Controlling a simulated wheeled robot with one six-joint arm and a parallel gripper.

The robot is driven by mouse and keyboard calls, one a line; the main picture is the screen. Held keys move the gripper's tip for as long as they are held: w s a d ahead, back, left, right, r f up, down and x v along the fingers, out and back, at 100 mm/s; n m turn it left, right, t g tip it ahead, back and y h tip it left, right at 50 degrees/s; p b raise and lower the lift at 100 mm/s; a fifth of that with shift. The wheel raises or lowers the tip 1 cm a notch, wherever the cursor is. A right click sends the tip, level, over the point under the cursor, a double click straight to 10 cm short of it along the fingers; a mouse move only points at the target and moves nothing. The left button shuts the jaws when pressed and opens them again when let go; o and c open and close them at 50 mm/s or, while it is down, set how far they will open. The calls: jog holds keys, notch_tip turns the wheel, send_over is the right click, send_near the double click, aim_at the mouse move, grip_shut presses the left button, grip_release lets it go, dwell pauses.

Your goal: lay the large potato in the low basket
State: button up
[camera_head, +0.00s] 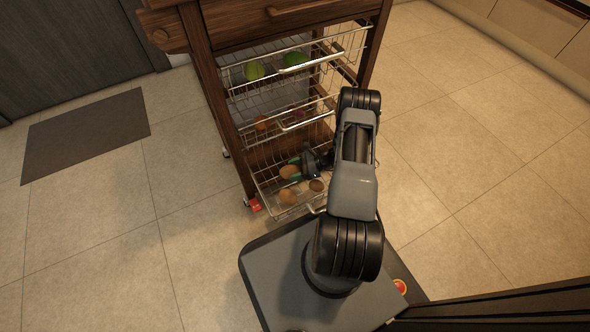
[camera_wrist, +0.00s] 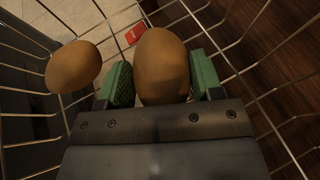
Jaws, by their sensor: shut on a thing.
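My gripper (camera_head: 298,164) is inside the low wire basket (camera_head: 266,198) of the wooden cart. Its green fingers (camera_wrist: 160,88) are shut on a large brown potato (camera_wrist: 162,62), one finger at each side. The held potato also shows in the head view (camera_head: 288,171), at the fingertips. It is in or just above the low basket; whether it touches the bottom I cannot tell. A second potato (camera_wrist: 74,66) lies to the left in the wrist view, apart from the held one.
Other potatoes (camera_head: 287,196) and (camera_head: 316,185) lie in the low basket's front part. The middle basket (camera_head: 290,127) with some produce hangs close above my gripper. The top basket (camera_head: 330,62) holds green produce.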

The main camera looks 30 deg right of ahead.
aim_at(299, 168)
jog(key=o, duration=1)
jog(key=shift+r, duration=0.2)
jog(key=p+v, duration=0.2)
jog(key=v, duration=0.4)
jog(key=shift+p+v, duration=0.35)
jog(key=shift+v, duration=0.4)
jog(key=shift+f, duration=0.1)
